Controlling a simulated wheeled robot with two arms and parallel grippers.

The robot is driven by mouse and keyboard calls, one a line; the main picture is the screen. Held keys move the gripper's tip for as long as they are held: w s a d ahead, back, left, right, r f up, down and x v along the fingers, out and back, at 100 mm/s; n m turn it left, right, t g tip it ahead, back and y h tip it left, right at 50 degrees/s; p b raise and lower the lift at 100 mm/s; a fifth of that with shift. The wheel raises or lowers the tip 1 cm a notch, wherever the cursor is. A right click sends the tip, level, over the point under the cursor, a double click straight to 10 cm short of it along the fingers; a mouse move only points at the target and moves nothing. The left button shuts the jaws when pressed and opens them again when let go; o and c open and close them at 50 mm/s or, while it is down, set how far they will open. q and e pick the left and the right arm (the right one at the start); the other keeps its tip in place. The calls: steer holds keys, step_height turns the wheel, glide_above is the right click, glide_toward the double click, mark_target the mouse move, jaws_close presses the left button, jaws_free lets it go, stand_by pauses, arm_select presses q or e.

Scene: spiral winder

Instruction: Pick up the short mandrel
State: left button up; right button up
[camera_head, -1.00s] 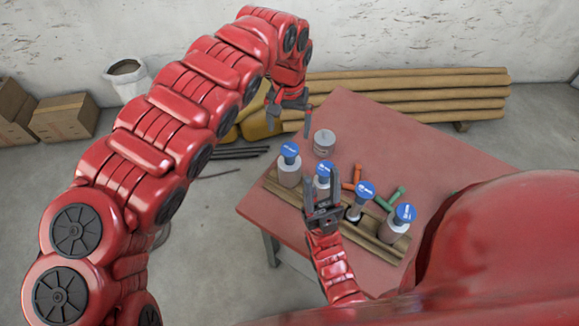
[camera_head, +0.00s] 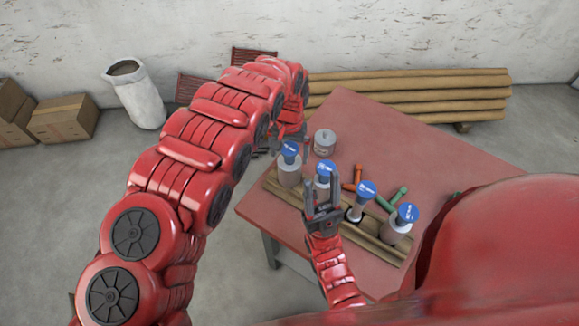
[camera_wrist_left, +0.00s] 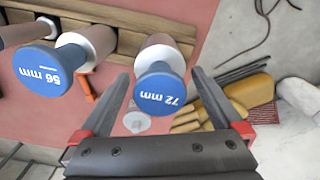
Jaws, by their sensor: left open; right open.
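Several blue-capped mandrels stand in a row on a wooden rack (camera_head: 282,192): one at the left end (camera_head: 289,172), a second (camera_head: 324,168), a third (camera_head: 366,190) and one at the right end (camera_head: 399,226). I cannot tell which is the short one. My left gripper (camera_head: 291,138) is open at the left-end mandrel, its fingers partly hidden. In the left wrist view, a mandrel marked 72 mm (camera_wrist_left: 159,91) shows between the open fingers (camera_wrist_left: 160,75), one marked 56 mm (camera_wrist_left: 48,70) beside it. My right gripper (camera_head: 322,186) is open in front of the second mandrel.
A grey tin (camera_head: 324,142) stands behind the rack on the red table (camera_head: 420,150). Orange (camera_head: 359,178) and green (camera_head: 398,196) pieces lie near the mandrels. Long brown tubes (camera_head: 420,85) are stacked behind the table. The table's right rear is clear.

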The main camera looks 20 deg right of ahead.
mark_target(289, 167)
arm_select(q)
step_height(289, 167, down, 3)
steer(key=shift+r+p, duration=0.1)
steer(key=shift+p, duration=0.6)
steer(key=shift+f, duration=0.35)
steer(key=shift+c, duration=0.3)
jaws_close()
steer(key=shift+w+r, duration=0.1)
